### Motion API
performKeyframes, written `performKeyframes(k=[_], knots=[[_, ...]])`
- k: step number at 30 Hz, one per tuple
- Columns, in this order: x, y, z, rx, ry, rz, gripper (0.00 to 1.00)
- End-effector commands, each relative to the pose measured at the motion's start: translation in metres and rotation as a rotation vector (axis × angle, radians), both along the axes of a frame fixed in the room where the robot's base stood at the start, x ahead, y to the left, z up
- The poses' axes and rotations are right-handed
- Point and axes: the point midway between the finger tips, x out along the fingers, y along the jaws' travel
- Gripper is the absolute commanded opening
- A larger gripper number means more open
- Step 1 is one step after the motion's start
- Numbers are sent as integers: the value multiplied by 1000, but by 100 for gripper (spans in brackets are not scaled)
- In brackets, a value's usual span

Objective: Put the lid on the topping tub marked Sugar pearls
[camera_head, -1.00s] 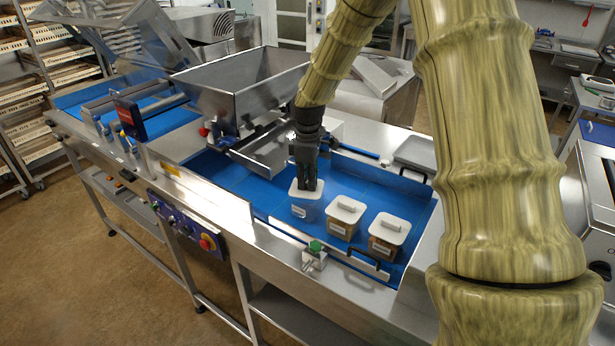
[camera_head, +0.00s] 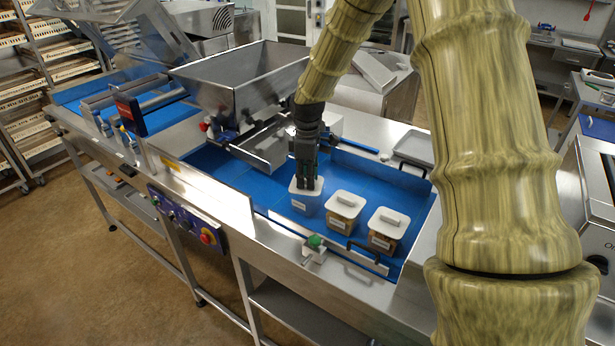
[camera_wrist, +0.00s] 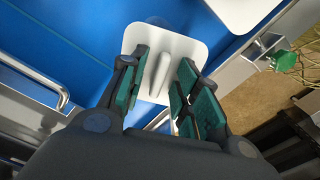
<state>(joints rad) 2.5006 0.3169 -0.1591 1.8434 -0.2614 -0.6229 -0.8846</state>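Three tubs stand in a row on the blue belt, each with a white lid on top. The left tub (camera_head: 304,204) is pale, and its white lid (camera_head: 312,193) sits on it, seemingly flat. My gripper (camera_head: 306,187) is right over this lid. In the wrist view my gripper (camera_wrist: 166,90) is open, one finger on each side of the lid's raised handle (camera_wrist: 160,76), with narrow gaps visible. The middle tub (camera_head: 340,222) and right tub (camera_head: 382,242) have brownish contents. The tub labels are too small to read.
A steel hopper (camera_head: 238,82) and a sloping tray (camera_head: 265,150) stand behind and left of the tubs. A low front guide rail with black handles (camera_head: 365,256) and a green-knobbed clamp (camera_head: 315,243) lie in front. Blue belt (camera_head: 225,170) is free left of the tubs.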

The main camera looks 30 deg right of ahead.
Motion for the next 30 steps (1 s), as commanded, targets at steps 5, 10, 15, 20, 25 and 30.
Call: performKeyframes(k=[5,10,15,20,25,30], knots=[[1,0,13,-1,-4,0,32],[1,0,36,-1,-4,0,32],[1,0,62,-1,-4,0,32],[1,0,88,-1,-3,1,32],[1,0,109,-1,-3,0,32],[1,0,119,-1,0,0,32]])
